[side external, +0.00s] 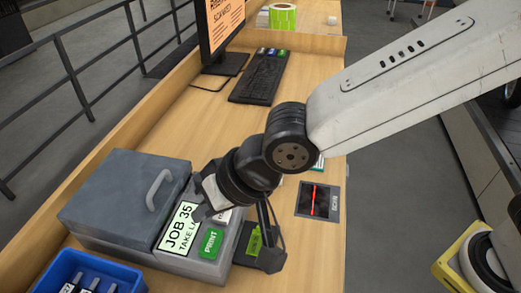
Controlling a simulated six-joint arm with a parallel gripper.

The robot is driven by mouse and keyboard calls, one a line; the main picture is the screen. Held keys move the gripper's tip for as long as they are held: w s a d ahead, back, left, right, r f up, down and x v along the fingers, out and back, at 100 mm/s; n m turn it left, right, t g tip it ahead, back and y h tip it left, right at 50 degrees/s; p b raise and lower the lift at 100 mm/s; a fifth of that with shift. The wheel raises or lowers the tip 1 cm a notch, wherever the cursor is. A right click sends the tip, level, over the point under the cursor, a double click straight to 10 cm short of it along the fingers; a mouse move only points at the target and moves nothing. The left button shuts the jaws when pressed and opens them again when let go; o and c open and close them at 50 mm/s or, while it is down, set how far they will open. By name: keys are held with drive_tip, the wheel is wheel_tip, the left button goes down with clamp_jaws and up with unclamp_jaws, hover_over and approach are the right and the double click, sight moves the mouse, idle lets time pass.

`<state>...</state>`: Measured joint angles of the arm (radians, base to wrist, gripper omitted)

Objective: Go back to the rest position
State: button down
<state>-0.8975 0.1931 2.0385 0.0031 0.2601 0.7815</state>
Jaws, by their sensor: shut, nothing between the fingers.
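My gripper (203,208) is at the end of my black wrist, low over the grey machine (213,268) at the front left. It is shut and holds nothing; its fingertips are small and partly hidden by the wrist. Beneath and beside it are a label reading "JOB 35" (178,234) and a green PRINT button (211,243). I cannot tell whether the fingers touch the machine. My arm reaches in from the upper right. No rest position is marked in view.
The machine has a grey lid with a handle (159,188). A blue bin (62,275) with several dark items stands at lower left. A scanner panel (320,201) with a red line lies right of the wrist. A keyboard (260,77) and monitor (222,22) stand behind.

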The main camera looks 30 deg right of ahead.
drive_tip(key=shift+d, duration=0.1)
drive_tip(key=w+d+f+m+h, duration=0.15)
drive_tip(key=d+f, duration=0.25)
drive_tip(key=d, duration=1)
drive_tip(key=w+d+f+h, duration=0.2)
drive_tip(key=d+f+h, duration=0.15)
drive_tip(key=d, duration=1.05)
drive_tip(key=s+d+f+g, duration=0.2)
drive_tip(key=s+d, duration=0.3)
drive_tip(key=d, duration=0.4)
drive_tip(key=shift+s+d+f+h, duration=0.3)
drive_tip(key=shift+d+f+h, duration=0.1)
